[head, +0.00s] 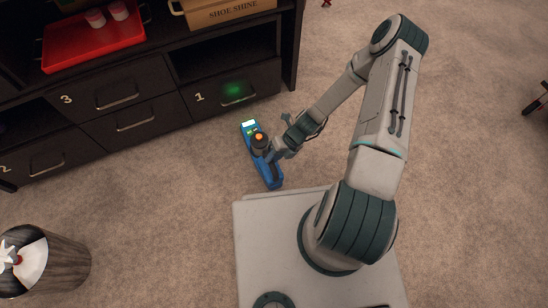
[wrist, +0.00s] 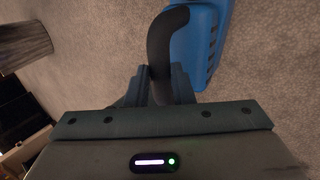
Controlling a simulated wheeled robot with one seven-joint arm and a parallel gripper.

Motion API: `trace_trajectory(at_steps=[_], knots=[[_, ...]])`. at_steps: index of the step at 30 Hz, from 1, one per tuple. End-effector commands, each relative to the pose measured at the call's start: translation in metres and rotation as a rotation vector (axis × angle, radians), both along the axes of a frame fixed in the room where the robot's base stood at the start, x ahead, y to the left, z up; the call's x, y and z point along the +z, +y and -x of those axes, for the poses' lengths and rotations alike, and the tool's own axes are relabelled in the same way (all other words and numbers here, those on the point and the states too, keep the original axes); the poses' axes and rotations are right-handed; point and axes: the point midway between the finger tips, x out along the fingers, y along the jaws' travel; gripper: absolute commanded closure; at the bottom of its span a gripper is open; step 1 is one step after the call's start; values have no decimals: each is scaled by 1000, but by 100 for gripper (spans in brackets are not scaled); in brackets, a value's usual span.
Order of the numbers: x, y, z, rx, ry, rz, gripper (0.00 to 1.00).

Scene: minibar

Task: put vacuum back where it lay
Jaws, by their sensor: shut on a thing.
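The vacuum (head: 271,177) is a small blue handheld unit with a dark top, an orange button and a bright pale end. In the head view it is below the front of drawer 1, over the carpet. I cannot tell whether it touches the floor. My gripper (head: 272,153) is beside its middle. In the wrist view my gripper (wrist: 161,84) is shut on the black curved handle of the vacuum, and part of the blue body (wrist: 201,45) shows beyond it. The lower part of the handle is hidden between the fingers.
A dark cabinet (head: 122,99) with numbered drawers stands at the back left; a green glow shows on drawer 1 (head: 237,90). It bears a red tray (head: 95,47) and a shoe shine box (head: 228,12). A round wooden bin (head: 65,265) stands at lower left. Carpet between is clear.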

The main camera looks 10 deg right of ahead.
Motion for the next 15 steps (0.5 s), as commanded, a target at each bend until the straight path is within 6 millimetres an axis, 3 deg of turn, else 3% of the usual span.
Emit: trace_trajectory(at_steps=[8, 9, 10, 15], knots=[[-1, 1, 0, 3, -1, -2, 100], [-1, 0, 0, 1, -1, 0, 68], [-1, 0, 0, 1, -1, 0, 59], [-1, 0, 0, 1, -1, 0, 57]])
